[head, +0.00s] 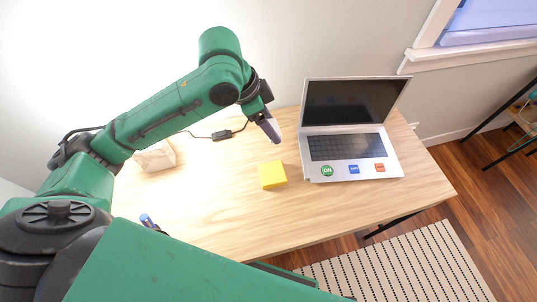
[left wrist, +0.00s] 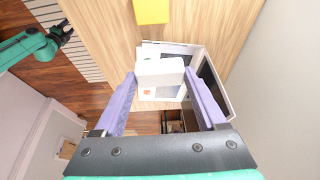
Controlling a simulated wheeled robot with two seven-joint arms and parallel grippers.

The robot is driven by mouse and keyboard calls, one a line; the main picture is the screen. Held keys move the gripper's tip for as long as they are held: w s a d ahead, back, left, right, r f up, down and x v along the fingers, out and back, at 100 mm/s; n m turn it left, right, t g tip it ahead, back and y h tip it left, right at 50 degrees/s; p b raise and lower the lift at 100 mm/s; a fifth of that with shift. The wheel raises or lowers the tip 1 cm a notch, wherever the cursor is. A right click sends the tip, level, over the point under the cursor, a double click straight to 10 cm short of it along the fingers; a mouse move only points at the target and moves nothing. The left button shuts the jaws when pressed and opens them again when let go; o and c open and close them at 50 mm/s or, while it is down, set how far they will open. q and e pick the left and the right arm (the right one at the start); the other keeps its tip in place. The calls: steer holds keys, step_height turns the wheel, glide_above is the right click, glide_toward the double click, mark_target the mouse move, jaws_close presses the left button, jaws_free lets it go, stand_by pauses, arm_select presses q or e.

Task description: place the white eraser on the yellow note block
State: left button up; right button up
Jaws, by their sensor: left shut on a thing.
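The yellow note block (head: 272,175) lies on the desk left of the laptop. It also shows at the top edge of the left wrist view (left wrist: 151,10). My left gripper (head: 270,130) is above the desk, behind and higher than the note block. It is shut on the white eraser (left wrist: 160,72), which sits between the two pale purple fingers in the left wrist view. The eraser is apart from the note block. My right gripper (left wrist: 68,33) is small at the upper left of the left wrist view, near the desk's front edge; its jaw state is unclear.
An open laptop (head: 345,145) with several stickers stands on the desk (head: 225,215) right of the note block. A pale box-like thing (head: 157,155) is at the left, and a blue-topped thing (head: 147,220) at the front left. A black cable adapter (head: 222,135) lies behind.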

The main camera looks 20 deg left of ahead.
arm_select(q)
steer(key=f, duration=0.4)
steer(key=s+f, duration=0.1)
steer(key=f, duration=0.7)
steer(key=shift+s+d+f, duration=0.2)
steer(key=shift+d+f, duration=0.1)
steer(key=shift+f, duration=0.1)
step_height(320, 180, down, 3)
steer(key=shift+r, duration=0.1)
step_height(320, 180, down, 2)
steer(key=shift+d+f, duration=0.1)
steer(key=shift+f, duration=0.25)
steer(key=o, duration=1.3)
steer(key=shift+c, duration=0.2)
arm_select(e)
steer(key=s, duration=0.1)
steer(key=s+d, duration=0.1)
steer(key=s, duration=0.1)
steer(key=shift+s+d, duration=0.15)
steer(key=shift+s, duration=0.15)
